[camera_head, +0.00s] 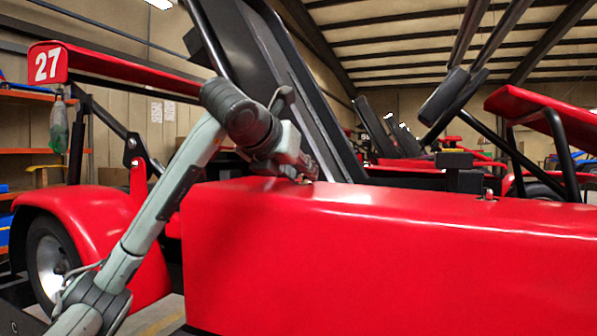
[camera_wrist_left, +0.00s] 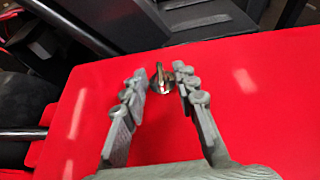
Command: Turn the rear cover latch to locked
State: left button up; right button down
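The rear cover (camera_head: 390,260) is the big red panel that fills the front of the head view; its flat top (camera_wrist_left: 80,120) fills much of the left wrist view. A small metal latch (camera_wrist_left: 163,80) stands on the cover, between and just beyond my left gripper's fingertips in the wrist view. My left gripper (camera_wrist_left: 160,85) is open, its two fingers apart on either side of the latch. In the head view the left gripper (camera_head: 306,172) is low at the cover's top edge and hides that latch. A second latch (camera_head: 489,195) shows farther right on the cover. My right gripper is not in view.
A black seat back (camera_head: 285,90) rises close behind the gripper. Black bars (camera_head: 530,160) stand at the right. The cover's top looks otherwise clear.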

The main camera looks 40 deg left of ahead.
pick_arm(q)
grip_shut()
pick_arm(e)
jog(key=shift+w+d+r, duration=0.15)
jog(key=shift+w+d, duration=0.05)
